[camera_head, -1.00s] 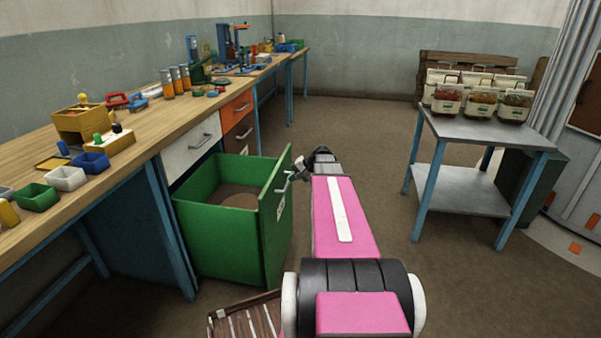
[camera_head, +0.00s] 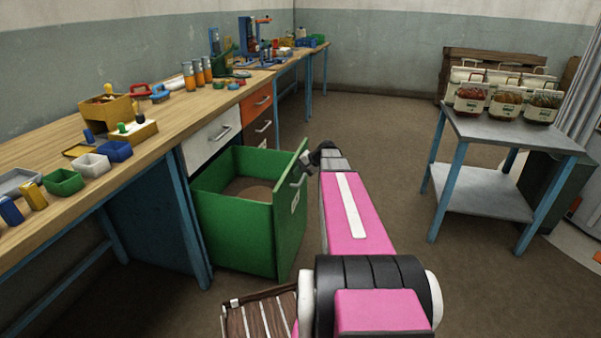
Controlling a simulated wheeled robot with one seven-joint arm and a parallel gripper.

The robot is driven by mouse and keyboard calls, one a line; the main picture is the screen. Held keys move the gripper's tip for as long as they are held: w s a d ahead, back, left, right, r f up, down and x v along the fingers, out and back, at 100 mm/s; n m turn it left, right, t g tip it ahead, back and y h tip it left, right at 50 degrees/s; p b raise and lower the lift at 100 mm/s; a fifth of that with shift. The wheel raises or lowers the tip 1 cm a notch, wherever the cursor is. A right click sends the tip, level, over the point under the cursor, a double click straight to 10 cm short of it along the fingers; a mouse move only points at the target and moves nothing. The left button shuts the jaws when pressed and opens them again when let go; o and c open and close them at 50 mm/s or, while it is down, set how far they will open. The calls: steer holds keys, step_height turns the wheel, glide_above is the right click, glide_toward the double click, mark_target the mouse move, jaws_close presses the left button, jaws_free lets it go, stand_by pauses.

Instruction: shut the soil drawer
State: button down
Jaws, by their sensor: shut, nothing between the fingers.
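The soil drawer (camera_head: 235,222) is a deep green box under the workbench, below a white drawer. It stands far out, with brown soil (camera_head: 250,189) showing inside. Its front panel (camera_head: 288,222) faces right and carries a small handle near the top and a pale label. My pink arm reaches forward on the right side of the panel. My gripper (camera_head: 304,166) is small and dark, shut and empty, at the upper outer side of the panel close to the handle. I cannot tell whether it touches.
The workbench (camera_head: 180,125) with bins and tools runs along the left. An orange drawer (camera_head: 257,102) lies beyond the white drawer (camera_head: 212,138). A slatted wooden crate (camera_head: 262,316) is on the floor in front. A metal table (camera_head: 505,130) with jars stands right. Floor between is clear.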

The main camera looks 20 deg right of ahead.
steer(key=w+a, duration=1)
steer(key=a, duration=0.5)
steer(key=w+a, duration=1.1)
steer(key=a, duration=0.5)
steer(key=shift+w+a, duration=0.25)
steer(key=shift+a, duration=0.05)
steer(key=shift+a, duration=0.1)
steer(key=s+d+f+v, duration=0.1)
steer(key=d+f+v, duration=0.1)
steer(key=v, duration=1.1)
steer(key=s+d+f+n+g+h, duration=0.1)
steer(key=s+f, duration=0.3)
steer(key=s, duration=0.9)
steer(key=s+d+f+n+g+h, duration=0.2)
steer(key=s+d+f+n+h, duration=0.1)
steer(key=s, duration=1)
steer(key=s+d+f+n+g+h, duration=0.2)
steer(key=s+f, duration=0.4)
steer(key=s, duration=0.8)
steer(key=shift+d+f+n+h, duration=0.4)
steer(key=shift+d+h, duration=0.3)
steer(key=shift+h, duration=0.2)
steer(key=shift+s, duration=0.1)
